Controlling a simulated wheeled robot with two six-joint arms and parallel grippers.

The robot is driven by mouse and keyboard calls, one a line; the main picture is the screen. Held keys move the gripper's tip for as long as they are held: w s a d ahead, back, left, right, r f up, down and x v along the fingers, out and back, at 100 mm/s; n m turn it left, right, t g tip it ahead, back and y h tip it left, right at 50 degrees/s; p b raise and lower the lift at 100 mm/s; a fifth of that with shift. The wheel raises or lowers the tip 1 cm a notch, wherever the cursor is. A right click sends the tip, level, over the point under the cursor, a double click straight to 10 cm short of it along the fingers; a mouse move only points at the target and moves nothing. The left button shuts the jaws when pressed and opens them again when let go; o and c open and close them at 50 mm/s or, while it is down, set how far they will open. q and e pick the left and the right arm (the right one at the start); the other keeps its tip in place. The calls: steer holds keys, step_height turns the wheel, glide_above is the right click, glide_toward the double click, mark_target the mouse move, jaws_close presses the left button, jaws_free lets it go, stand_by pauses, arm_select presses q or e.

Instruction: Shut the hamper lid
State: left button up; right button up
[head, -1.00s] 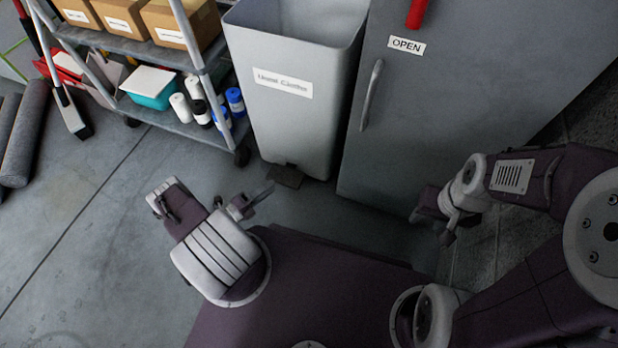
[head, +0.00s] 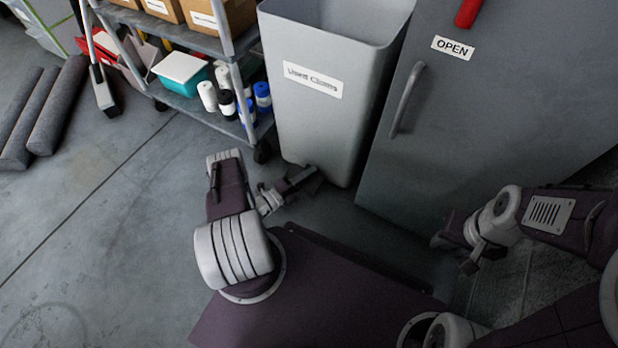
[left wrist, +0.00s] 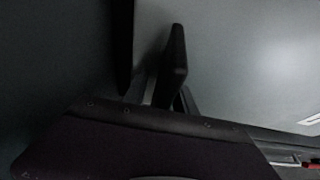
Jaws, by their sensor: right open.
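The hamper is a tall grey bin (head: 318,115) labelled "Used Cloths", upright at top centre of the head view. Its top is open and the inside shows; no lid is visible in the frame. A dark pedal-like piece at its foot is partly hidden by my left gripper (head: 305,181). That gripper is low, by the bin's front base; I cannot tell whether it touches. In the left wrist view a dark finger (left wrist: 174,66) shows against a grey surface, too dark to judge the jaws. My right gripper (head: 458,253) is open and empty, in front of the grey cabinet.
A grey cabinet (head: 465,130) with a handle and an "OPEN" label stands close right of the bin. A shelf cart (head: 180,104) with boxes, a teal tub and bottles stands left of it. Grey rolls (head: 58,108) lie at far left.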

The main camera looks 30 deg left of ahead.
arm_select(q)
jaws_close()
stand_by(1.4)
